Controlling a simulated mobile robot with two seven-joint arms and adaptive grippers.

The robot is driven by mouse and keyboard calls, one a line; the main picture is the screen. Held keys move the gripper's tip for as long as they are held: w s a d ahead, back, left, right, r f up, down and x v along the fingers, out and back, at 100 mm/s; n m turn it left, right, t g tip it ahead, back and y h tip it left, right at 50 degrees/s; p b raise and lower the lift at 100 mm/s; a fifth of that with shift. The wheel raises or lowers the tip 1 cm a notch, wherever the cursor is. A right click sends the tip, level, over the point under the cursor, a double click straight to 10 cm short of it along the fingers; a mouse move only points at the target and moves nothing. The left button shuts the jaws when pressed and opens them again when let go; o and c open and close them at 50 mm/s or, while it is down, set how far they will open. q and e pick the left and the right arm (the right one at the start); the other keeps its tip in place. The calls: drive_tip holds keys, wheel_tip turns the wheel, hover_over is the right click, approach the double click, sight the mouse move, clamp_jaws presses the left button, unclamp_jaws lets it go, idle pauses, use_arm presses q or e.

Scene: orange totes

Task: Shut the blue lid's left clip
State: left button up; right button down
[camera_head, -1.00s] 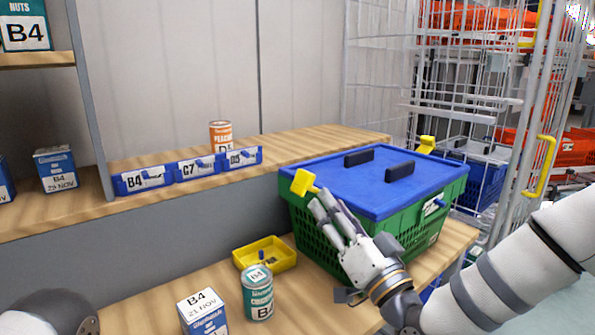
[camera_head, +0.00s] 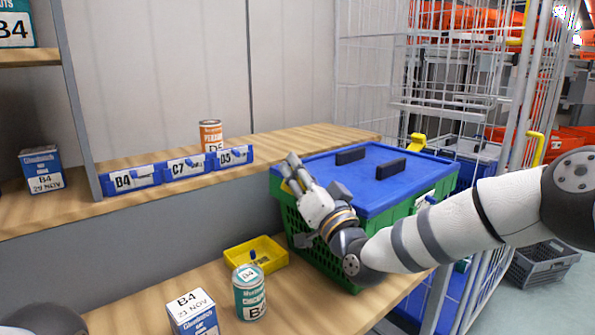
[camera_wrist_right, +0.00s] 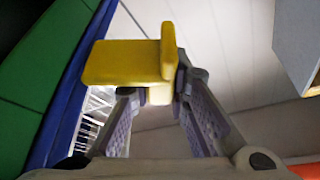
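The blue lid (camera_head: 345,192) lies on the green crate (camera_head: 318,240) at the right end of the bench. Its left clip is yellow and is mostly hidden by my right gripper in the head view. In the right wrist view the yellow clip (camera_wrist_right: 122,62) stands out from the blue lid edge, just beyond my fingertips. My right gripper (camera_head: 292,172) is at the crate's left end. Its two fingers are apart in the wrist view, with no grip on the clip; contact with it cannot be told. My left gripper is out of view.
A yellow tray (camera_head: 240,259), a green can (camera_head: 249,292) and a blue-and-white box (camera_head: 193,316) stand left of the crate. A wire cage (camera_head: 375,75) stands behind.

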drive_tip(key=shift+f+n, duration=0.1)
drive_tip(key=shift+n, duration=0.2)
drive_tip(key=n, duration=0.1)
drive_tip(key=n+y, duration=0.1)
drive_tip(key=n, duration=0.1)
drive_tip(key=a+f+n+y, duration=0.1)
drive_tip(key=shift+s+n+g, duration=0.3)
drive_tip(key=shift+s, duration=0.1)
drive_tip(key=shift+s+a+f+n+g+y, duration=0.2)
drive_tip(key=shift+n+y, duration=0.25)
drive_tip(key=shift+n, duration=0.4)
drive_tip(key=shift+w+a+f+n+g+y, duration=0.15)
drive_tip(key=shift+n+g+y, duration=0.25)
drive_tip(key=shift+n, duration=0.4)
drive_tip(key=shift+s+f+n+g+y, duration=0.2)
drive_tip(key=shift+n+y, duration=0.25)
drive_tip(key=shift+n, duration=0.4)
drive_tip(key=c, duration=1.5)
unclamp_jaws()
drive_tip(key=v, duration=1.2)
